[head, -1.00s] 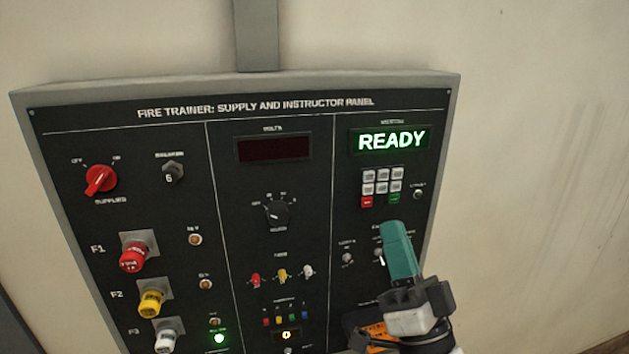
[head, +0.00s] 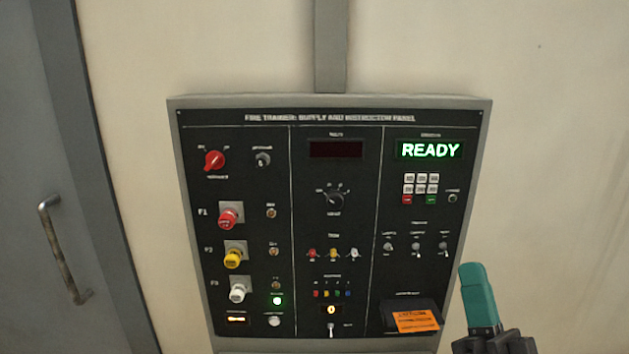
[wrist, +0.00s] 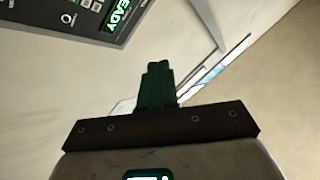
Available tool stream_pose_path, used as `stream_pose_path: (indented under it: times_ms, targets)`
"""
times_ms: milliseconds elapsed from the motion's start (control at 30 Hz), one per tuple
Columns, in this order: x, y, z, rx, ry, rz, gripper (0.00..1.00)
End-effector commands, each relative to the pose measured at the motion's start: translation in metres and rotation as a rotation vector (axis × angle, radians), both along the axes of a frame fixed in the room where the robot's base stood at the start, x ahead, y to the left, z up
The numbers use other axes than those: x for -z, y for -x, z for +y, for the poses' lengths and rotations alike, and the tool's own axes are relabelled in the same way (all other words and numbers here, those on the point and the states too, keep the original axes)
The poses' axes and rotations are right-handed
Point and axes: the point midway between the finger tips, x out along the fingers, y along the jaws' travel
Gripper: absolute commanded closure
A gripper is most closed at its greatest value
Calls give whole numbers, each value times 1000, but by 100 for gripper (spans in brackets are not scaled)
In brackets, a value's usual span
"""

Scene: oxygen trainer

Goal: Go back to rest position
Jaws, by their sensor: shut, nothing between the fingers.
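My gripper (head: 477,290) has teal fingers that are shut with nothing between them. In the head view it stands at the lower right, beside the right edge of the black trainer panel (head: 335,265) and apart from it in the picture. In the wrist view the shut fingers (wrist: 157,72) point up the picture, toward bare wall. The panel's corner shows at the upper left there, with part of the lit green display (wrist: 122,14). In the head view this display reads READY (head: 430,150).
The panel hangs on a beige wall (head: 560,130), below a grey conduit (head: 330,45). An orange label (head: 415,321) sits at its lower right. A grey door (head: 35,180) with a metal handle (head: 62,250) is on the left. The wall right of the panel is bare.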

Motion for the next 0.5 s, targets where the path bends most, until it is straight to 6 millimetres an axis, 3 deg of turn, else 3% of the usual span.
stream_pose_path:
  times_ms: [233, 500]
  targets:
    - [16, -6, 0, 13, 29, 77, 100]
    - [53, -16, -2, 41, 95, 252, 100]
